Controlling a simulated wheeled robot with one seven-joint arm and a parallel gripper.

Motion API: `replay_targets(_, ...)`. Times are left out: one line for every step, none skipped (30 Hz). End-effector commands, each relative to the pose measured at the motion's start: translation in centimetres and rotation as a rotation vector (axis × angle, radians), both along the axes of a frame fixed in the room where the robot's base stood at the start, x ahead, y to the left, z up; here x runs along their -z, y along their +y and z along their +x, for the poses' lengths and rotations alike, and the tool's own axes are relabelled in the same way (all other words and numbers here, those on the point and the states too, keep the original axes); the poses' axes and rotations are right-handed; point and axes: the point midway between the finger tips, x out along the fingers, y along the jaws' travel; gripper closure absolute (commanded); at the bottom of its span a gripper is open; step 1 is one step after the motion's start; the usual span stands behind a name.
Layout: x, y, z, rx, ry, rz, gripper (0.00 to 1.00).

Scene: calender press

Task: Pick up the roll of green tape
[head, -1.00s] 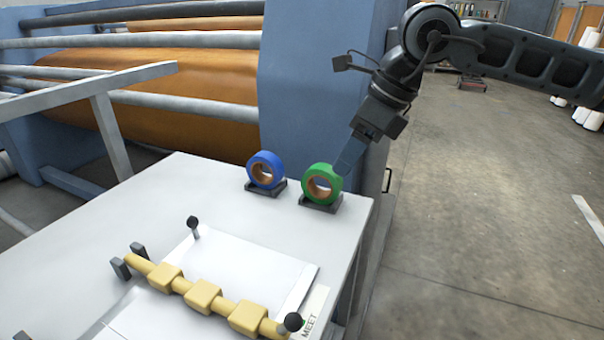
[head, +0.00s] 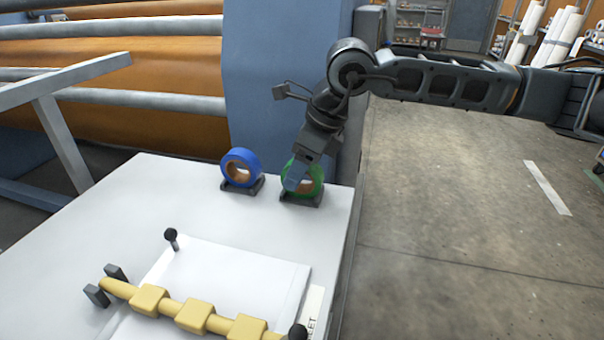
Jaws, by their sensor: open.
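The roll of green tape (head: 317,177) stands upright in a small dark holder (head: 302,200) near the far right corner of the white table. My gripper (head: 295,180) is at the roll, coming down from above and overlapping its left part in the head view. Its fingers are open. They hide part of the ring and its brown core. I cannot tell whether they touch the tape or reach around it.
A roll of blue tape (head: 240,166) stands in its own holder just to the left. A yellow handled bar (head: 190,315) lies across white sheets (head: 225,270) near the front. The blue press frame (head: 275,80) rises behind the table (head: 150,195). The floor at right is clear.

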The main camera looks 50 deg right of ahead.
Motion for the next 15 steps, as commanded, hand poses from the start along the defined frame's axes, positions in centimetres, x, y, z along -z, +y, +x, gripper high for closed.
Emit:
replay_targets(0.17, 0.06, 0.09, 0.000, 0.000, 0.001, 0.40)
replay_targets(0.25, 0.06, 0.11, 0.000, 0.000, 0.001, 0.40)
replay_targets(0.31, 0.06, 0.13, 0.000, 0.000, 0.000, 0.40)
replay_targets(0.32, 0.05, 0.13, 0.000, 0.000, 0.000, 0.40)
replay_targets(0.32, 0.05, 0.13, 0.000, 0.000, 0.000, 0.40)
replay_targets(0.31, 0.04, 0.13, 0.000, 0.000, 0.000, 0.40)
replay_targets(0.31, 0.04, 0.13, 0.000, 0.000, 0.000, 0.40)
replay_targets(0.30, 0.03, 0.12, 0.000, 0.000, 0.000, 0.40)
replay_targets(0.30, 0.03, 0.12, 0.000, 0.000, 0.000, 0.44)
replay_targets(0.30, 0.03, 0.12, 0.000, 0.000, 0.000, 0.47)
replay_targets(0.30, 0.03, 0.12, 0.000, 0.000, 0.000, 0.50)
replay_targets(0.30, 0.03, 0.11, 0.000, 0.000, 0.000, 0.54)
replay_targets(0.29, 0.03, 0.11, 0.000, 0.000, 0.000, 0.57)
replay_targets(0.29, 0.03, 0.11, 0.000, 0.000, 0.000, 0.60)
replay_targets(0.29, 0.03, 0.11, 0.000, 0.000, 0.000, 0.63)
